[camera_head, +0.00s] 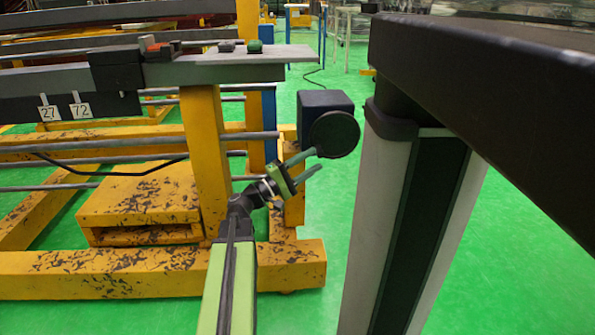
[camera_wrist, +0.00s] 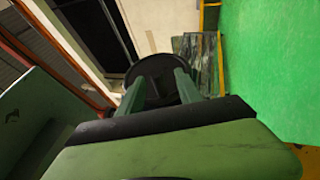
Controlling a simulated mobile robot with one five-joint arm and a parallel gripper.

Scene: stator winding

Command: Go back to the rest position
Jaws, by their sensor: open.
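My gripper (camera_head: 316,161) is at the end of my green and black arm, right of the yellow frame's upright. Its two green fingers are apart, pointing up and to the right. A round black disc (camera_head: 335,134) shows at the upper fingertip. In the wrist view, the fingers (camera_wrist: 157,78) stand apart with the black disc (camera_wrist: 157,68) beyond their tips. I cannot tell whether they touch it. Nothing is clearly seen held between the fingers.
A dark box (camera_head: 322,103) is behind the disc. A dark tabletop (camera_head: 480,70) overhangs at right. Green floor (camera_head: 325,230) is open between.

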